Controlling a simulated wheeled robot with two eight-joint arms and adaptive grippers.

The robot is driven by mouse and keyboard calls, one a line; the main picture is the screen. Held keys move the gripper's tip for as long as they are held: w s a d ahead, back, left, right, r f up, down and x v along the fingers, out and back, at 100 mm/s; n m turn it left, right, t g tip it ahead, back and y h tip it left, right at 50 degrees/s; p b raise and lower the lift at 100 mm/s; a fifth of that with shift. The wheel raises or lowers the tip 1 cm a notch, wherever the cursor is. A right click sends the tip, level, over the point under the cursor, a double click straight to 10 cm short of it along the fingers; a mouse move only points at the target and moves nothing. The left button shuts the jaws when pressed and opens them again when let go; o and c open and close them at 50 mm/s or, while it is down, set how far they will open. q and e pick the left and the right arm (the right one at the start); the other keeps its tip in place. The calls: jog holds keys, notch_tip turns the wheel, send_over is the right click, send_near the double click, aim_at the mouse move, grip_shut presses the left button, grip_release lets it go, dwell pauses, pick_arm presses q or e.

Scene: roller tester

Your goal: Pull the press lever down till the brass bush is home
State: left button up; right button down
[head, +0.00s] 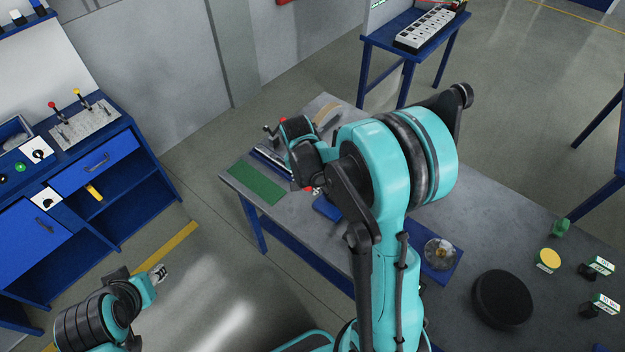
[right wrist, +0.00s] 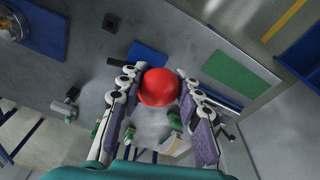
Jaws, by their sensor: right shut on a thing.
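The press lever's red ball knob (right wrist: 158,92) sits between the fingers of my right gripper (right wrist: 163,76) in the right wrist view. The fingers are shut on it, one on each side. In the head view, the right gripper (head: 314,187) is mostly hidden behind my right arm, with only small bits of red showing by it. The press body is largely covered by that arm. I cannot make out the brass bush in either view. My left gripper (head: 158,273) is at the lower left over the floor, away from the bench, and too small to judge its fingers.
The grey bench (head: 480,225) holds a green mat (head: 257,184), a small blue mat (head: 327,208), a metal dish (head: 438,254), a black round pad (head: 502,298) and a yellow-topped tin (head: 547,260). A blue cabinet (head: 100,175) stands left, with open floor between.

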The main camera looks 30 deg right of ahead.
jog(key=s+a+f+t+h+b, duration=0.1)
jog(key=a+f+h+b, duration=0.3)
jog(key=f+b, duration=0.7)
jog(key=shift+s+a+f+t, duration=0.15)
jog(key=shift+s+a+t, duration=0.25)
jog(key=shift+s+a, duration=0.25)
